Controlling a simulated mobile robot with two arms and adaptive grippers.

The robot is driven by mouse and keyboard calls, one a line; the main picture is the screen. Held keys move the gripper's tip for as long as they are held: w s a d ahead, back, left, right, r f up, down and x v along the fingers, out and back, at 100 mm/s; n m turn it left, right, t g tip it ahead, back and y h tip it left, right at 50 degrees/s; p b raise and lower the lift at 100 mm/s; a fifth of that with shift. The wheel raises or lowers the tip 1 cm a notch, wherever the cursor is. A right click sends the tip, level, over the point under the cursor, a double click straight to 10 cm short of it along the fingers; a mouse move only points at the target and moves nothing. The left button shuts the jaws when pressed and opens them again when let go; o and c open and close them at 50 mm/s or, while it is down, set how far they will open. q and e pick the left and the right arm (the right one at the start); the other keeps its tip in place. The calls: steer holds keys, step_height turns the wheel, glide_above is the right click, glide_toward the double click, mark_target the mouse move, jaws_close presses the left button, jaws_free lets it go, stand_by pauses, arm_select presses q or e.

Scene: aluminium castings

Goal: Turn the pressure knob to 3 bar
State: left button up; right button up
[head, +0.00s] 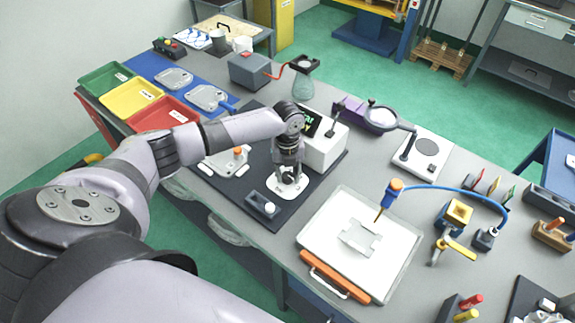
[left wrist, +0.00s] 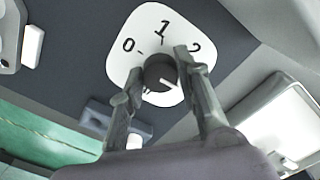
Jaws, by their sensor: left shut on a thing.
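The pressure knob (left wrist: 160,72) is a dark round knob on a white dial plate (left wrist: 124,65) in the left wrist view. The numbers 0, 1 and 2 show on the dial; any 3 is hidden. A pale line on the knob points to the lower right in that view, away from the visible numbers. My left gripper (left wrist: 158,76) has one finger on each side of the knob and is shut on it. In the head view the left gripper (head: 288,178) reaches down over the white dial plate (head: 283,191), hiding the knob. My right gripper is not in view.
The dial sits on a dark mat (head: 240,191). A white box with a display (head: 324,150) stands close behind the gripper. A small block with a white button (head: 262,203) is in front. A white tray with an orange handle (head: 345,205) lies to the right.

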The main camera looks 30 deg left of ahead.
mark_target(287, 175)
arm_select(q)
steer(key=shift+w+r+m, duration=0.1)
steer(key=shift+m, duration=0.2)
stand_by(0.4)
steer(key=o, duration=1.1)
steer(key=shift+o, duration=0.2)
step_height(287, 175, up, 12)
